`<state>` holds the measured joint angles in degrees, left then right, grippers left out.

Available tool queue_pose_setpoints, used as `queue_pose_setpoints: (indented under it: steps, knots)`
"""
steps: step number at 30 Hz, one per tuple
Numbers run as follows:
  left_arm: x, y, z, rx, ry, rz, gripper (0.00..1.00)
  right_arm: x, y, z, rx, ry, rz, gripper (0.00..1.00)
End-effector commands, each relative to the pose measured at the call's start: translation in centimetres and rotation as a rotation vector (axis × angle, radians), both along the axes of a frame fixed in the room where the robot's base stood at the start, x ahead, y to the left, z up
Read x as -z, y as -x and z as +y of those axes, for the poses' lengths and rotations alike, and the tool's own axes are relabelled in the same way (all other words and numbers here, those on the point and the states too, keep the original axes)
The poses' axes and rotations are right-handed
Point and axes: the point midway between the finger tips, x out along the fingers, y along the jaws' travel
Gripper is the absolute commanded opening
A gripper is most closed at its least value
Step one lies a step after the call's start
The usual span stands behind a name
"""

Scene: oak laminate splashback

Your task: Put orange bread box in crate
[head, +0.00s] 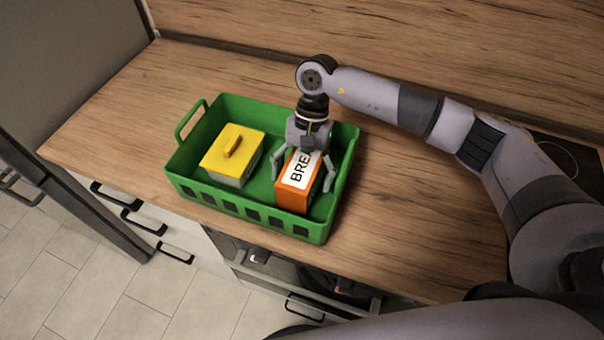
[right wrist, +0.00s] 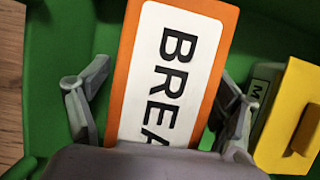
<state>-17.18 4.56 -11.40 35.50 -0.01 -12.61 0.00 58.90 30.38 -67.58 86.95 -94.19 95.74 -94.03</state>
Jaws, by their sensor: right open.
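The orange bread box (head: 295,192) with a white "BREA…" label is inside the green crate (head: 190,193), on its right side in the head view. My right gripper (head: 304,176) is open around the box from above, one finger on each side. In the right wrist view the box (right wrist: 128,60) lies between the spread fingers of the gripper (right wrist: 160,100), with gaps showing beside it. Part of the label is hidden by the gripper. My left gripper does not show.
A wooden splashback (head: 420,40) rises behind. The counter left of the crate is clear.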

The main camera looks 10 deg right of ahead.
Motion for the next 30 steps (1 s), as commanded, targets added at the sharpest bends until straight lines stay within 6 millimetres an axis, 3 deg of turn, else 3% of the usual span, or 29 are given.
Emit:
queue_pose_setpoints:
  steps: [5,12,18,30]
  knots:
    - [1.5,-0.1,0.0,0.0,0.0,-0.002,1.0,-2.1,-1.0,-0.5,0.001,-0.001,-0.009,0.83]
    - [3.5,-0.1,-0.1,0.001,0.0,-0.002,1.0,-6.9,-2.7,-1.6,0.001,0.0,-0.009,0.83]
    - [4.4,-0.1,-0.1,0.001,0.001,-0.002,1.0,-9.9,-3.6,-2.2,0.001,0.0,-0.004,0.83]
    - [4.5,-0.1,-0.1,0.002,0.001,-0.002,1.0,-11.1,-3.9,-2.5,-0.001,0.0,-0.002,0.83]
